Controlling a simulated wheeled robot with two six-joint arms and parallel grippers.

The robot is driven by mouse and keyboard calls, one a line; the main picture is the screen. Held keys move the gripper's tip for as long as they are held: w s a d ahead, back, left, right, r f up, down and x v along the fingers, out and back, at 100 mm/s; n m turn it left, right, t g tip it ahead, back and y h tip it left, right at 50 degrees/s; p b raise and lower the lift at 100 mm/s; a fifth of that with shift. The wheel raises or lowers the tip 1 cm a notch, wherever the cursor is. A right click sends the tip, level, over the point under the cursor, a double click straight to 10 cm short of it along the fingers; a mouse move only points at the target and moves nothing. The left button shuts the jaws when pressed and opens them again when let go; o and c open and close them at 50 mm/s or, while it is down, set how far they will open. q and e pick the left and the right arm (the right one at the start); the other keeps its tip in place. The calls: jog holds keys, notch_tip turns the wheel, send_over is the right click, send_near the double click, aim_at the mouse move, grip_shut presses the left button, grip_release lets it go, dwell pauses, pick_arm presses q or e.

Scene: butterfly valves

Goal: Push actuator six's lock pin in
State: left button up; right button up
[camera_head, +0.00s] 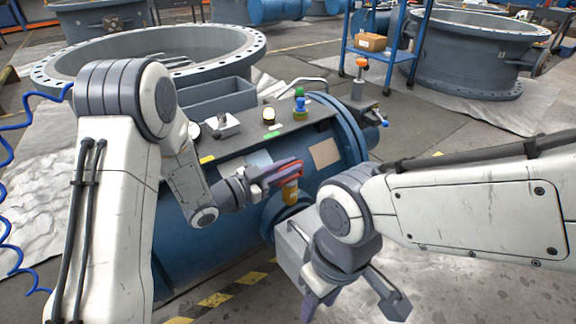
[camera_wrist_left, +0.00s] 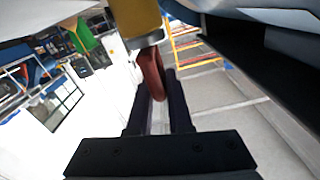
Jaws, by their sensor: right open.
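The actuator (camera_head: 205,250) is a large blue cylinder lying across the middle of the head view. A yellow-brass fitting (camera_head: 290,192) stands out from its near side, with a red pull ring (camera_head: 289,170) of the lock pin above it. My left gripper (camera_head: 285,172) is at the ring, its two fingers on either side. In the left wrist view the red ring (camera_wrist_left: 152,72) sits between the fingers beneath the brass fitting (camera_wrist_left: 137,20); they look shut on it. The pin's shaft is hidden. My right gripper (camera_head: 352,299) is open and empty, lower right.
Large flanged valve bodies (camera_head: 470,60) and a blue cart (camera_head: 385,52) stand further back. The floor at lower right is clear.

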pick_arm(q)
jog(key=o, duration=0.4)
jog(key=shift+a+f, duration=0.1)
jog(key=shift+f, duration=0.25)
jog(key=shift+r, duration=0.1)
jog(key=shift+s+a+r, duration=0.1)
jog(key=shift+s+a, duration=0.05)
jog(key=shift+a, duration=0.15)
jog(key=p+v, duration=0.3)
jog(key=v, duration=0.6)
jog(key=shift+s+a, duration=0.25)
